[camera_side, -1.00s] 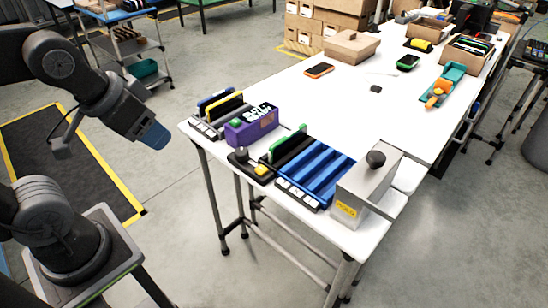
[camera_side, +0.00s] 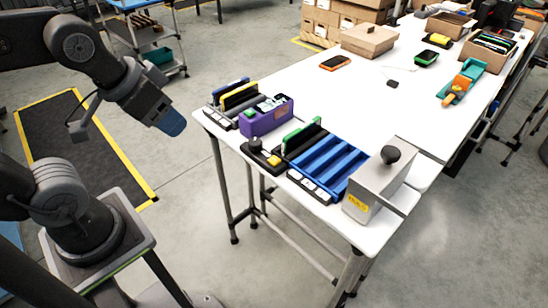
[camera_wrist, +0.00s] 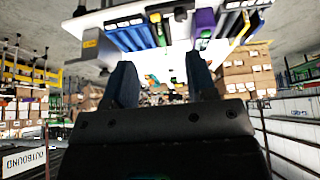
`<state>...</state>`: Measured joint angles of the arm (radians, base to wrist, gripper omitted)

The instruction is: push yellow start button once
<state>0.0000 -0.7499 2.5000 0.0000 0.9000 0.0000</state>
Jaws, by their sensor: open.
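The yellow button (camera_side: 274,160) sits on a small black control box (camera_side: 264,158) near the front-left edge of the white table, beside a black knob (camera_side: 255,144). In the wrist view, the yellow button (camera_wrist: 155,18) shows small at the top, above and between my fingers. My gripper (camera_side: 172,123), with blue fingertips, hangs to the left of the table, pointing down and right. It is well apart from the button. In the wrist view, my gripper (camera_wrist: 163,78) has its two fingers spread with nothing between them.
A purple box (camera_side: 267,120) with a green button stands behind the control box. A blue ribbed tray (camera_side: 328,165) and a grey metal box (camera_side: 375,186) with a black knob stand to its right. Open floor lies between my arm and the table.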

